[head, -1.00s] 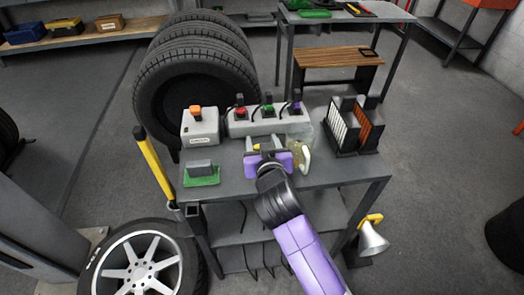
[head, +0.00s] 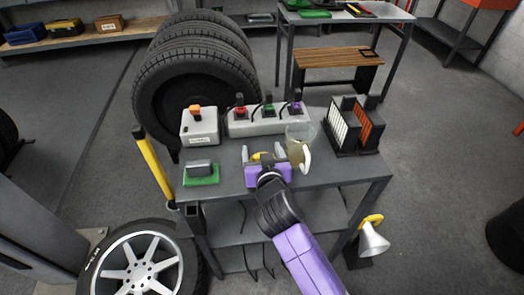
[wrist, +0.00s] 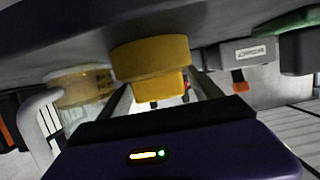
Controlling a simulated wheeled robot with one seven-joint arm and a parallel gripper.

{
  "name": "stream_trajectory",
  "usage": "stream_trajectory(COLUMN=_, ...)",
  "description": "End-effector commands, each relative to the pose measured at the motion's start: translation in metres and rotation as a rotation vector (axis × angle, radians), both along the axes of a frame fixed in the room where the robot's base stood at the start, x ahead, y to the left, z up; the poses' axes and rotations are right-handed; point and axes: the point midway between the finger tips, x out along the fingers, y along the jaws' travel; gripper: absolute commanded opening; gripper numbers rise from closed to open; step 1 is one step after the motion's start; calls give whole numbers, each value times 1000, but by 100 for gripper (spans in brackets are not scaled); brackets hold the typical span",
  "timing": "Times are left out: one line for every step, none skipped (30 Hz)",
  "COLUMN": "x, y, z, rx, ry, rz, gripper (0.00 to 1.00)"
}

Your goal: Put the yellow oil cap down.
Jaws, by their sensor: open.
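The yellow oil cap (head: 262,157) is on the grey table (head: 335,178), near the middle of its top and just left of the clear jug. In the wrist view the cap (wrist: 150,60) sits against the tabletop, which fills the upper part of that picture. My purple gripper (head: 264,160) is open, with one finger on each side of the cap. In the wrist view the fingers (wrist: 162,95) stand apart, with the cap between and beyond them. Part of the cap is hidden behind my gripper in the head view.
A clear jug (head: 297,151) with a white handle stands close to the right of my gripper. Behind are a grey socket block (head: 268,121) with plugs and a grey box (head: 199,128). A green pad (head: 201,176) lies left, filters (head: 355,128) right. The front right tabletop is clear.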

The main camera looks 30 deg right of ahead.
Motion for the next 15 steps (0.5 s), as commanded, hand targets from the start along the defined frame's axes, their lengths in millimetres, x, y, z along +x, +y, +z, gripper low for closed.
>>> stream_trajectory(x=0, y=0, z=0, rx=0, ry=0, rz=0, gripper=74)
stream_trajectory(x=0, y=0, z=1, rx=0, ry=0, rz=0, gripper=74)
stream_trajectory(x=0, y=0, z=3, rx=0, ry=0, rz=0, gripper=74)
stream_trajectory(x=0, y=0, z=4, rx=0, ry=0, rz=0, gripper=74)
stream_trajectory(x=-2, y=1, z=4, rx=0, ry=0, rz=0, gripper=74)
stream_trajectory(x=-6, y=2, z=4, rx=0, ry=0, rz=1, gripper=74)
stream_trajectory(x=-10, y=4, z=5, rx=0, ry=0, rz=1, gripper=74)
stream_trajectory(x=-15, y=5, z=6, rx=0, ry=0, rz=1, gripper=74)
stream_trajectory(x=-21, y=7, z=8, rx=1, ry=0, rz=2, gripper=74)
stream_trajectory(x=-27, y=9, z=10, rx=1, ry=0, rz=2, gripper=74)
stream_trajectory(x=-33, y=11, z=11, rx=1, ry=1, rz=2, gripper=74)
stream_trajectory(x=-40, y=14, z=14, rx=0, ry=0, rz=2, gripper=74)
stream_trajectory(x=-47, y=15, z=16, rx=0, ry=0, rz=2, gripper=74)
stream_trajectory(x=-52, y=18, z=18, rx=0, ry=-1, rz=3, gripper=74)
stream_trajectory(x=-60, y=20, z=20, rx=0, ry=1, rz=2, gripper=74)
